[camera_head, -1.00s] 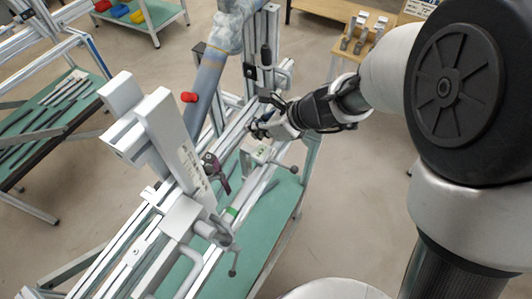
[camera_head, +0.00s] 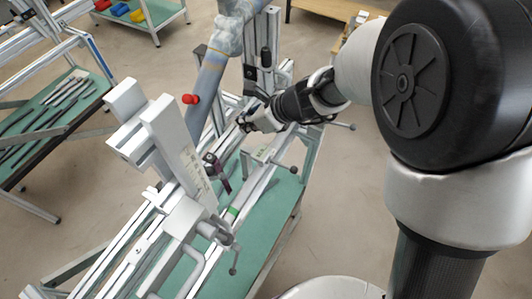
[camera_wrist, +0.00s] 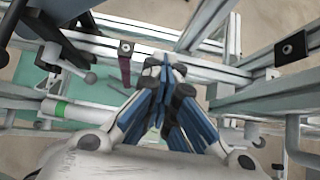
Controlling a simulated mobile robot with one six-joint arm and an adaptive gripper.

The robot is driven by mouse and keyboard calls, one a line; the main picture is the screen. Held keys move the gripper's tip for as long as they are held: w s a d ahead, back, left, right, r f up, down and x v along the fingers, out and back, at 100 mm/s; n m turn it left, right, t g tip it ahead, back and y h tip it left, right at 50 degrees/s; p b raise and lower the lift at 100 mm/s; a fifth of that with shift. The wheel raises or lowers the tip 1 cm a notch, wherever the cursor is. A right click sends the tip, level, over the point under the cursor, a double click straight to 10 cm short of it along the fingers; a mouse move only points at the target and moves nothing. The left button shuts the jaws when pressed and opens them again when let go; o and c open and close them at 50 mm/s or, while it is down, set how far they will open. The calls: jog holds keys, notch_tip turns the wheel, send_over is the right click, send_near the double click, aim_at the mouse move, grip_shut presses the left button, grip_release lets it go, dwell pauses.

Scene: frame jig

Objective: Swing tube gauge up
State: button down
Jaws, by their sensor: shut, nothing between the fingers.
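The jig (camera_head: 150,240) is a long frame of silvery rails in the head view. I cannot tell for certain which part is the tube gauge. A tube with a green band (camera_head: 230,214) lies low along the jig; the band also shows at left in the wrist view (camera_wrist: 56,108). A dark maroon lever (camera_head: 221,178) stands beside it and shows in the wrist view (camera_wrist: 125,68). My gripper (camera_head: 244,123) is over the jig's far part, near a dark upright handle (camera_head: 266,57). Its blue-sided fingers (camera_wrist: 165,68) are together and empty, near a rail; contact is unclear.
Light blocks (camera_head: 165,145) rise at the near left. A green shelf (camera_head: 265,225) lies beneath. A table with dark rods (camera_head: 45,110) stands left. Floor right is open.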

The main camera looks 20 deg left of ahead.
jog(key=shift+a, duration=0.3)
jog(key=shift+a, duration=0.1)
jog(key=shift+w+a, duration=0.1)
jog(key=shift+a, duration=1)
jog(key=shift+w+a+f, duration=0.1)
jog(key=shift+a+f, duration=0.1)
jog(key=shift+a, duration=0.35)
jog(key=shift+a+f, duration=0.15)
jog(key=shift+a, duration=0.4)
